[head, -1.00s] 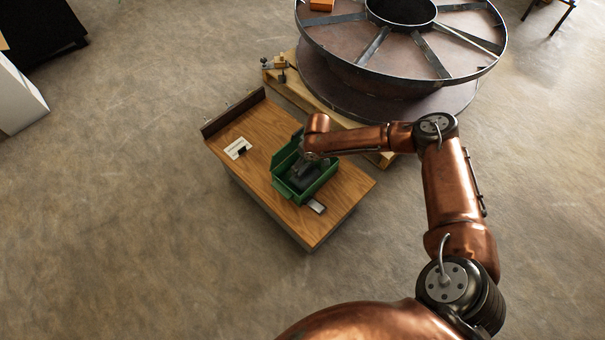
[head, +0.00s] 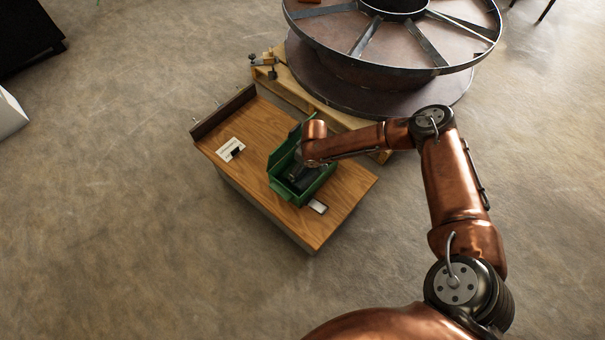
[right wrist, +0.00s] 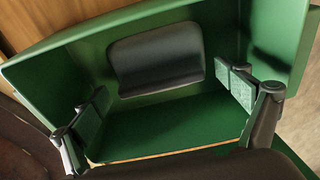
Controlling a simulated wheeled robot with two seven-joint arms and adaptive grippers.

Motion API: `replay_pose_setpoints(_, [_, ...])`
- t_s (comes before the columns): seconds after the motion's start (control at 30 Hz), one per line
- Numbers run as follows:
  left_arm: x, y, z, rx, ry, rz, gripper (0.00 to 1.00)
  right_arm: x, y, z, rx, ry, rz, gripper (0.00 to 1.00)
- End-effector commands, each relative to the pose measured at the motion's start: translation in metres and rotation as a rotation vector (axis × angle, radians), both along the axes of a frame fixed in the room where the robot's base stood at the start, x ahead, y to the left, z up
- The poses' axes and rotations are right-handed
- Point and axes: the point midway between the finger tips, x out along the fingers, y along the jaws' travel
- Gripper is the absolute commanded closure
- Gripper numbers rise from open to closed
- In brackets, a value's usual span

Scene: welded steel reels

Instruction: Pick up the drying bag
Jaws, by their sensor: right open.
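The drying bag seems to be the dark grey, round-cornered flat thing (right wrist: 157,62) inside the green bin (right wrist: 50,75) in the right wrist view. In the head view the green bin (head: 283,156) stands on the wooden bench top, with dark contents only partly visible under my wrist. My right gripper (right wrist: 170,98) is open and reaches into the bin, one finger on either side of the bag's width. The fingers look apart from the bag, with a gap on each side. My left gripper is not in view.
The wooden bench top (head: 245,168) has a raised dark edge at its far left. A white card with a black piece (head: 231,149) and a small pale item (head: 318,206) lie beside the bin. A large steel reel (head: 400,75) stands close behind.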

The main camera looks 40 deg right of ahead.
Motion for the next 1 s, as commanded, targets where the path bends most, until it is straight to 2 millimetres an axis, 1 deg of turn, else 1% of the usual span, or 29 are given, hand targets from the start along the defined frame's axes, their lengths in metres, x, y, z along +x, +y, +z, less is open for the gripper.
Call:
replay_pose_setpoints(0.1, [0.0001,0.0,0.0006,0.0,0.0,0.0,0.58,0.0003,-0.0001,0.001,0.0,-0.001,0.0,0.07])
replay_pose_setpoints(0.87, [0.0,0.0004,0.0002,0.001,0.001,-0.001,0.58,-0.0002,-0.0002,0.0003,0.0,0.0,0.0,0.6])
replay_pose_setpoints(1.0, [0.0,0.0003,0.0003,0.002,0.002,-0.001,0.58,0.0003,-0.0003,0.0008,0.0,-0.001,0.0,0.6])
